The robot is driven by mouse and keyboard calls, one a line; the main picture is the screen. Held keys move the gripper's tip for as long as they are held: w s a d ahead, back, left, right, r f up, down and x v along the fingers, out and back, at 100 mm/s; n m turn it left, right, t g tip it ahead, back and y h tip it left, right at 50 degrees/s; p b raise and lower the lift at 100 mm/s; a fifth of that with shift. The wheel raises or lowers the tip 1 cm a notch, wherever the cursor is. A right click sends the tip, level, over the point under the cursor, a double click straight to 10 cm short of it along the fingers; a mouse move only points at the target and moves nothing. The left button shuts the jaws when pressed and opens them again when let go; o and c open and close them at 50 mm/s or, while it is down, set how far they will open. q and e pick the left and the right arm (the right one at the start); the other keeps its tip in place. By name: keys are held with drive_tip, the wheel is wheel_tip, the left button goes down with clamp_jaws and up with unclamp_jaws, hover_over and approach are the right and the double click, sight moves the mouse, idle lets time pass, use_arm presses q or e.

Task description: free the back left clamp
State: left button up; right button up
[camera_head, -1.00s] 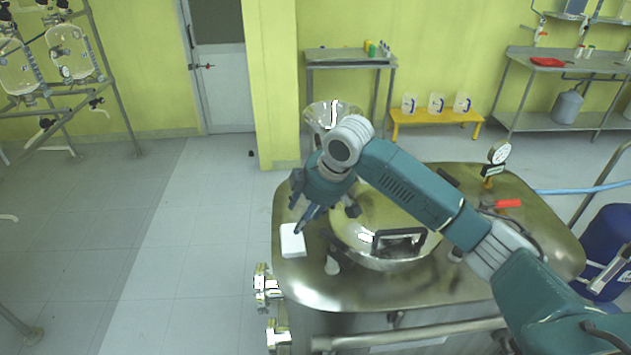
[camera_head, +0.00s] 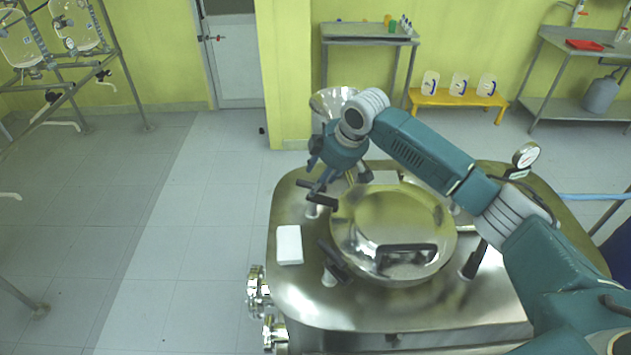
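The round steel lid (camera_head: 392,222) sits on top of the steel vessel, with a black handle (camera_head: 406,256) on its near part. The back left clamp (camera_head: 322,202) is at the lid's far left edge, with a black bar above a pale base. My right gripper (camera_head: 322,182) comes in from the right over the lid and is right at this clamp, pointing down. Its fingertips overlap the clamp's dark parts, so I cannot tell whether they touch or grip it. The front left clamp (camera_head: 335,264) is at the lid's near left edge. My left gripper is not in view.
A white block (camera_head: 289,245) lies on the vessel top left of the lid. A funnel-like glass or metal piece (camera_head: 334,101) stands behind the gripper. A gauge (camera_head: 526,155) rises at the back right. A front right clamp (camera_head: 474,260) is near my arm. Open floor lies left.

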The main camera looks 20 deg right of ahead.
drive_tip(key=x, duration=0.3)
drive_tip(key=shift+w+d+f, duration=0.15)
drive_tip(key=shift+p+x, duration=0.35)
drive_tip(key=shift+x, duration=0.6)
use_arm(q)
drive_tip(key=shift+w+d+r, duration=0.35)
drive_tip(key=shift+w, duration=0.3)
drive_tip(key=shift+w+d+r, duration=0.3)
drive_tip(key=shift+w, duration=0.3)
use_arm(e)
clamp_jaws()
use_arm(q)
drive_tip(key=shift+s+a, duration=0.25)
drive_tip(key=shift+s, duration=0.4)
